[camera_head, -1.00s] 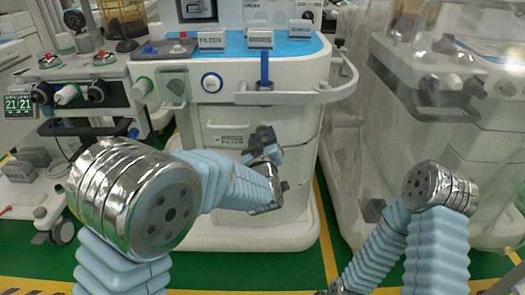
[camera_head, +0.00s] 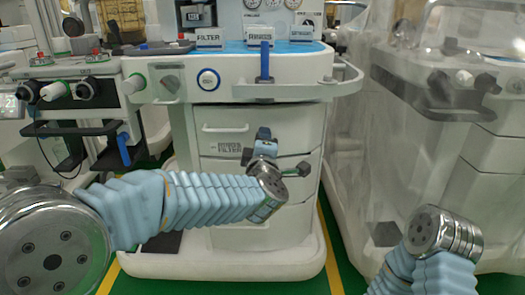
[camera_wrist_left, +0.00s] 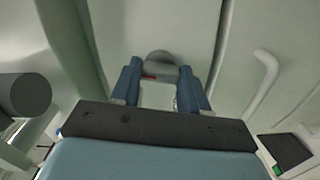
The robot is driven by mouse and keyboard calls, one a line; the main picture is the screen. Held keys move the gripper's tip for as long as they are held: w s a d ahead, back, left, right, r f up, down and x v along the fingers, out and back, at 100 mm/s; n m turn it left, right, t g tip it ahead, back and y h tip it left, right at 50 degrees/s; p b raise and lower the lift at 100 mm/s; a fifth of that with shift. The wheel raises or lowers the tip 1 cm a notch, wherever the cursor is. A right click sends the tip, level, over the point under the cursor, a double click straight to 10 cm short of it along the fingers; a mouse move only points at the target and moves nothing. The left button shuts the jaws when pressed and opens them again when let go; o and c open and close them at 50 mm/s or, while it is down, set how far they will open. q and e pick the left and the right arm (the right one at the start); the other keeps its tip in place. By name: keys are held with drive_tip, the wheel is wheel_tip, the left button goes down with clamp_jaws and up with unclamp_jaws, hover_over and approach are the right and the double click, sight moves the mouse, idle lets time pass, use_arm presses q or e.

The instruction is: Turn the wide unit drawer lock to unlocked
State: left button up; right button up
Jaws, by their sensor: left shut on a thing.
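The wide unit (camera_head: 255,215) is the white cart in the middle, with a stack of drawers in its front. My left gripper (camera_head: 263,138) is at the right part of the drawer front, beside the label of the upper drawer. In the left wrist view my left gripper (camera_wrist_left: 160,88) has its two blue fingers on either side of a small grey rounded lock knob (camera_wrist_left: 158,62) with a red mark, and is shut on it. In the head view the gripper hides the knob. My right gripper is out of view; only part of the right arm shows at lower right.
A drawer handle (camera_wrist_left: 262,85) runs right of the fingers in the wrist view. A rail (camera_head: 300,92) with a blue upright post crosses above the gripper. A cart under a clear cover (camera_head: 425,120) stands close on the right. Green floor shows between them.

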use_arm(q)
drive_tip(key=shift+n, duration=1.1)
drive_tip(key=o, duration=1.1)
drive_tip(key=shift+c, duration=0.2)
drive_tip(key=s, duration=1.3)
drive_tip(key=shift+s+p, duration=0.3)
drive_tip(key=shift+s, duration=0.1)
